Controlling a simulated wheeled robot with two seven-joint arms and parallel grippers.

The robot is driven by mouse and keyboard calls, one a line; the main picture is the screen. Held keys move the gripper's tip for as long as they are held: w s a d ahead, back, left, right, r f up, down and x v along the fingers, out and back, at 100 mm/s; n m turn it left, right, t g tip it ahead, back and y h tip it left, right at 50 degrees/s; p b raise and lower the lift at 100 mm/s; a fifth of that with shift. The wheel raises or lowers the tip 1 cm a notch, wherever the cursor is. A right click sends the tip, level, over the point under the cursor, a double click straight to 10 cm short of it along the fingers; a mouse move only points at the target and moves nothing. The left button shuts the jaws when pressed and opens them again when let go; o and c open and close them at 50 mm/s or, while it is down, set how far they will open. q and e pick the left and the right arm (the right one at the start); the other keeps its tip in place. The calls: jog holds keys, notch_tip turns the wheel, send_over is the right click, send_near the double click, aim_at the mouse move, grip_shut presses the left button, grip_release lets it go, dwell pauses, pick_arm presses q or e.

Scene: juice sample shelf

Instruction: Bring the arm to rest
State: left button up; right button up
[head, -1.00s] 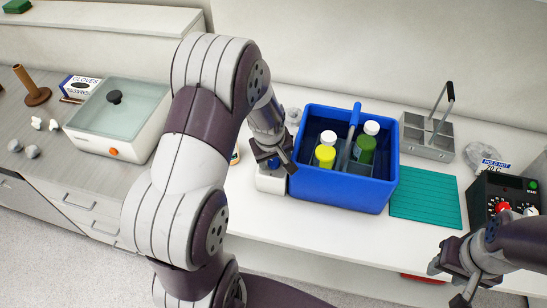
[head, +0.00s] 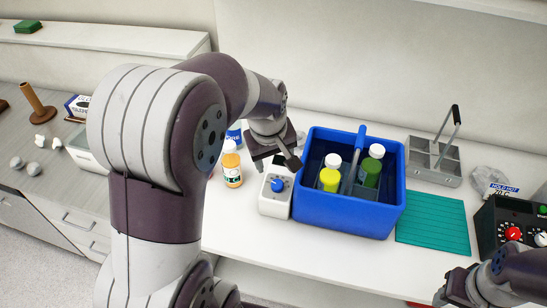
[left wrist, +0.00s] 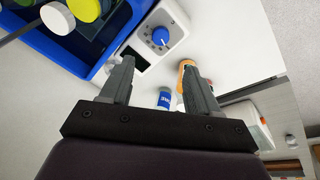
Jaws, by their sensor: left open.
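My left gripper (head: 277,160) is open and empty. In the head view it hangs above the counter behind a small white device with a blue knob (head: 276,196), left of the blue caddy (head: 345,216). In the left wrist view both fingers of the gripper (left wrist: 158,78) stand apart with nothing between them. My left arm fills much of the left half of the head view. My right gripper (head: 455,289) is at the lower right, partly cut off by the frame edge, and its jaws are unclear.
The blue caddy holds a yellow bottle (head: 329,179) and a green bottle (head: 371,167). An orange bottle (head: 232,168) stands close to my left arm. A teal mat (head: 432,222), a grey divided carrier (head: 434,163) and a black control box (head: 505,228) are on the right.

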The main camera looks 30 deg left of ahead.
dwell(0.3)
pick_arm(q)
jog(key=s+d+f+m+g, duration=0.1)
jog(key=s+d+f+m, duration=0.5)
jog(key=s+m, duration=0.3)
jog(key=shift+s+d+m+g+h, duration=0.35)
jog(key=shift+s+d, duration=0.2)
jog(key=shift+s, duration=0.25)
jog(key=shift+s, duration=0.1)
